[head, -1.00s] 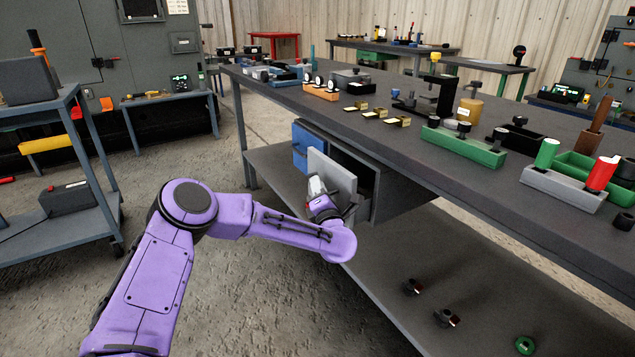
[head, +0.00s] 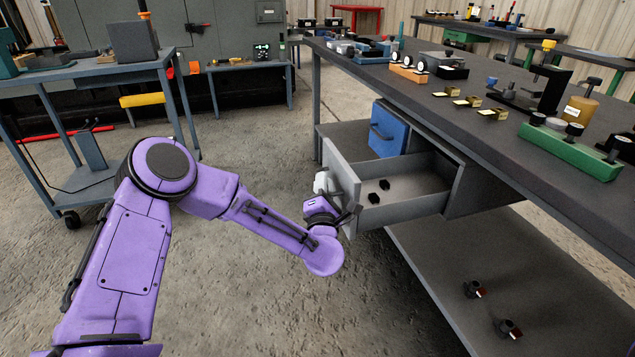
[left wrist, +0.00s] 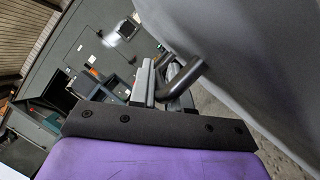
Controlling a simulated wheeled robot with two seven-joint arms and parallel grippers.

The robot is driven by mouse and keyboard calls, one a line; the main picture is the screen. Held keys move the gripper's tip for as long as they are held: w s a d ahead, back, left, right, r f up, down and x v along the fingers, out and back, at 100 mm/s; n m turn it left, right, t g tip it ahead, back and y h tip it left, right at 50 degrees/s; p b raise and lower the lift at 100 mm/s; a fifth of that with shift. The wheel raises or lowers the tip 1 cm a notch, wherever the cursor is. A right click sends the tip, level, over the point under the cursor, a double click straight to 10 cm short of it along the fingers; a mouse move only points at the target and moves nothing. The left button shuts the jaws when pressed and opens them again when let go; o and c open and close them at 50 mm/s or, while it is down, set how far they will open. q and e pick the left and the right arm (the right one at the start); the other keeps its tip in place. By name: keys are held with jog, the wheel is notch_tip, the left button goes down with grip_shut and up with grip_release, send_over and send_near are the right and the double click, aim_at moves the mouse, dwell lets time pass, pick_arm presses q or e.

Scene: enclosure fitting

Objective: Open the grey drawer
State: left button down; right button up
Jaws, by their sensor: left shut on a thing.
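The grey drawer (head: 405,207) hangs under the long workbench and is pulled well out, with its inside showing in the head view. Several small black parts lie on its floor. My left gripper (head: 328,190) is at the outer side of the drawer's front panel (head: 342,172). In the left wrist view the left gripper (left wrist: 172,82) is shut on the dark bar handle (left wrist: 188,78) of the drawer, close to the grey front panel (left wrist: 245,70). In the head view the handle is hidden behind the gripper and panel. My right gripper is not in view.
A blue drawer (head: 388,132) sits shut beside the grey one. The workbench (head: 500,100) carries several fixtures and blocks. Its lower shelf (head: 450,270) holds dark knobs. A grey cart (head: 90,72) stands at the left. The floor (head: 260,270) around my arm is clear.

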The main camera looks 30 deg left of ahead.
pick_arm(q)
jog(key=shift+s+f, duration=0.2)
jog(key=c, duration=1.4)
grip_release()
jog(key=shift+c, duration=0.2)
jog(key=shift+r, duration=0.1)
jog(key=v, duration=1)
jog(key=shift+s, duration=0.25)
jog(key=shift+d, duration=0.1)
